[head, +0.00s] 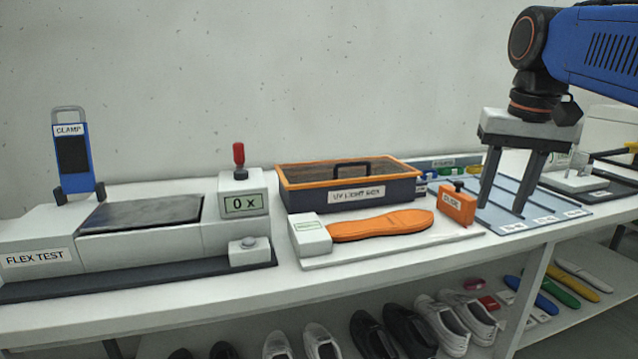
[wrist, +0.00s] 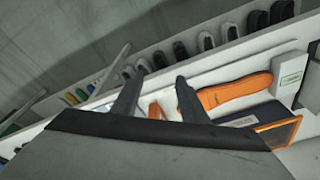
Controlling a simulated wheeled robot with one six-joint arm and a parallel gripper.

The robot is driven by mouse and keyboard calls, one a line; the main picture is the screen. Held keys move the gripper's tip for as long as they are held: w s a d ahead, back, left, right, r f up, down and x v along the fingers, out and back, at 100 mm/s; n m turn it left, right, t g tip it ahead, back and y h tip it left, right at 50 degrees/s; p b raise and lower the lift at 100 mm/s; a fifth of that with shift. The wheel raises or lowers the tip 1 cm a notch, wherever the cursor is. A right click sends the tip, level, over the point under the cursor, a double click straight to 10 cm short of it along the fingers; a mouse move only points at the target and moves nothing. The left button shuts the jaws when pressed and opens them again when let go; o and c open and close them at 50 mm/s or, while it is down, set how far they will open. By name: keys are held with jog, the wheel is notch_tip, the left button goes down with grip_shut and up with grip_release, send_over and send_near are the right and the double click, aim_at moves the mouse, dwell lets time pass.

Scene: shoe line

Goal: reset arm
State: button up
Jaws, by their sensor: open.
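My gripper (head: 505,197) points down over the right part of the bench, its two dark fingers apart with nothing between them. Its fingertips are above or near a blue-grey mat (head: 545,208) with white labels; whether they touch it I cannot tell. In the wrist view my gripper (wrist: 158,92) shows both fingers spread and empty. My blue arm comes in from the upper right. An orange block (head: 457,205) with a label stands just left of the fingers.
An orange insole (head: 382,225) lies on a white board beside a small white box (head: 311,236). Behind it stands the UV light box (head: 350,194), lid down. The flex test machine (head: 140,250) and blue clamp (head: 72,155) are at left. Shoes (head: 385,330) fill the lower shelf.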

jog(key=s+a+f+n+t, duration=0.1)
jog(key=s+f, duration=0.3)
jog(key=f, duration=0.5)
jog(key=s+a+f+n+t, duration=0.1)
jog(key=s+f, duration=0.4)
jog(key=f, duration=0.4)
jog(key=s+a+f+n, duration=0.1)
jog(key=s+f, duration=0.3)
jog(key=f, duration=0.5)
jog(key=shift+s+a+t, duration=0.15)
jog(key=shift+s+t, duration=0.15)
jog(key=shift+t, duration=0.1)
